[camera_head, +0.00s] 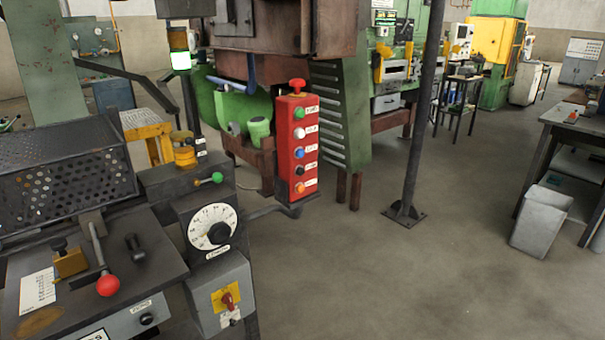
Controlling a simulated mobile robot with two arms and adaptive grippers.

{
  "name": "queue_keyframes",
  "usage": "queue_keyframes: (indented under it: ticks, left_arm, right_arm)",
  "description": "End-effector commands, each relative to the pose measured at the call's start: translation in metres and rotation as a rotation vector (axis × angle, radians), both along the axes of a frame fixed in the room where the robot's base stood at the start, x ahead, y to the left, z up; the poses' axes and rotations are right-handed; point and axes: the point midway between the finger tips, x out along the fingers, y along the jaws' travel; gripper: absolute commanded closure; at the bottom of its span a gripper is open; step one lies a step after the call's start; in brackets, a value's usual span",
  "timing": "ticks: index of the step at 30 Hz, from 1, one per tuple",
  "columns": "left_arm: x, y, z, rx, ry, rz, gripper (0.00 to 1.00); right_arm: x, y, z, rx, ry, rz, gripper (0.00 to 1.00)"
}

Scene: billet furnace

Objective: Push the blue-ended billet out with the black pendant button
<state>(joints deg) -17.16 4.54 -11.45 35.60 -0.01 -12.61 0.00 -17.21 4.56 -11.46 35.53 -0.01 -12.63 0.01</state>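The red pendant box (283,148) stands upright on a bracket arm near the middle of the head view. A column of buttons runs down its face: green, white, blue, black and orange, each with a small white label. The black button (299,170) is second from the bottom. A red mushroom knob (297,86) sits on top of the box. I cannot make out a blue-ended billet. Neither of my grippers is in view, and nothing touches the pendant.
A dial box (210,228) and a red-knobbed lever (107,285) stand at the left. A dark upright post (425,110) rises from the floor right of the pendant. A grey bin (541,220) stands by a table at the right. The floor between is clear.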

Motion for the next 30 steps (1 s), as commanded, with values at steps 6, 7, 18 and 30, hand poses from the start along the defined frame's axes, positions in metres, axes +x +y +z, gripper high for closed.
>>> queue_keyframes:
  ticks: [6,7,18,30]
  left_arm:
    - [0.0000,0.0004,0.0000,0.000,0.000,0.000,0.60]
    - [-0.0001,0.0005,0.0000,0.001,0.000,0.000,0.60]
    - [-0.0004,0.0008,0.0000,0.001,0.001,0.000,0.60]
    - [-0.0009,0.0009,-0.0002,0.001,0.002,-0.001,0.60]
  right_arm:
    - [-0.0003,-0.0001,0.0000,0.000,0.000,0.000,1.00]
    - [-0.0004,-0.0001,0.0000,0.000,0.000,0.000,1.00]
    - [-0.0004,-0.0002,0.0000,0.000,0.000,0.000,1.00]
    - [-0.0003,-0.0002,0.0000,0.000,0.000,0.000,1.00]
